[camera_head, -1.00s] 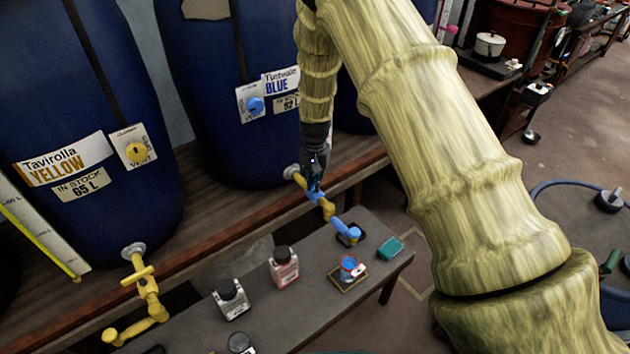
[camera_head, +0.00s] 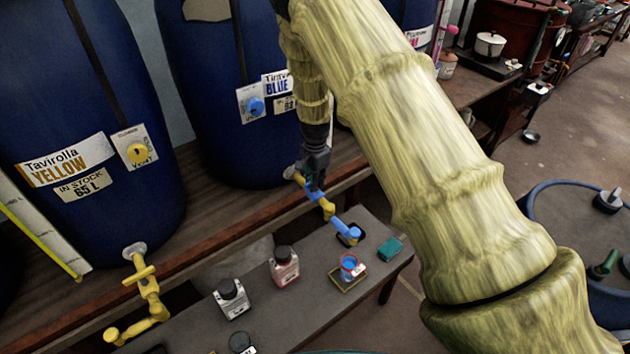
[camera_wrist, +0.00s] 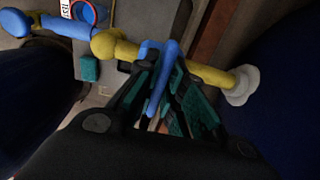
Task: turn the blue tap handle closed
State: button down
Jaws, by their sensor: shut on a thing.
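The blue tap handle (camera_wrist: 163,80) lies between the teal-lined fingers of my gripper (camera_wrist: 168,92) in the wrist view, at an angle across the yellow tap pipe (camera_wrist: 205,74). The fingers are shut on it. In the head view my gripper (camera_head: 315,172) reaches down to the tap under the blue vat (camera_head: 215,110), and part of the blue handle (camera_head: 312,194) shows below the fingers. The tap's blue spout (camera_head: 346,229) points down over the bench. It also shows in the wrist view (camera_wrist: 60,25). The fingers partly hide the handle.
A small cup with a blue top (camera_head: 349,263) stands on a low bench (camera_head: 300,310) below the spout. A yellow tap (camera_head: 148,288) is at the left. The wooden shelf edge (camera_head: 220,237) runs behind.

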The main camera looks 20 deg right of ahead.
jog(key=shift+w+d+r, duration=0.1)
jog(key=shift+w+r, duration=0.05)
dwell(0.3)
jog(key=c, duration=1.5)
grip_release()
notch_tip(320, 180, up, 12)
jog(key=shift+f, duration=0.1)
jog(key=shift+d, duration=0.1)
